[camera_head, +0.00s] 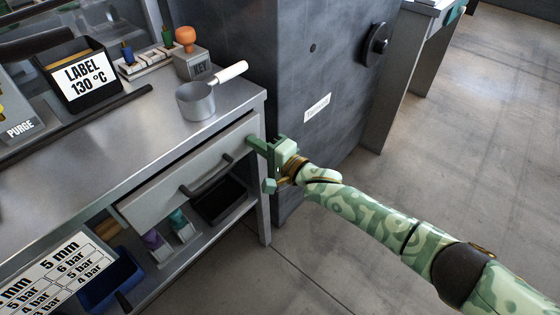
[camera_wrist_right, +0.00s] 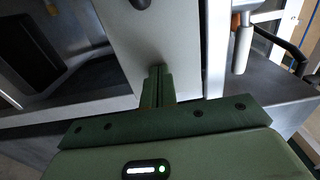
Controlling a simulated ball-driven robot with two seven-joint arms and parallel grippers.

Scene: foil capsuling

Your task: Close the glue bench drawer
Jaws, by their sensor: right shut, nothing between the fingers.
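The glue bench drawer has a pale grey front (camera_head: 160,190) with a dark bar handle (camera_head: 207,175), under the bench top. How far it stands out is hard to tell; a dark gap shows at its left end. My right gripper (camera_head: 254,144) is at the right end of the drawer front, fingers shut and empty. In the right wrist view the shut fingers (camera_wrist_right: 158,86) point at the drawer front (camera_wrist_right: 165,40), touching or very close to it. My left gripper is out of view.
A black bin (camera_head: 218,203) and a blue bin (camera_head: 110,284) sit on the shelf below. A dark cabinet (camera_head: 300,60) stands behind; the floor at right is clear.

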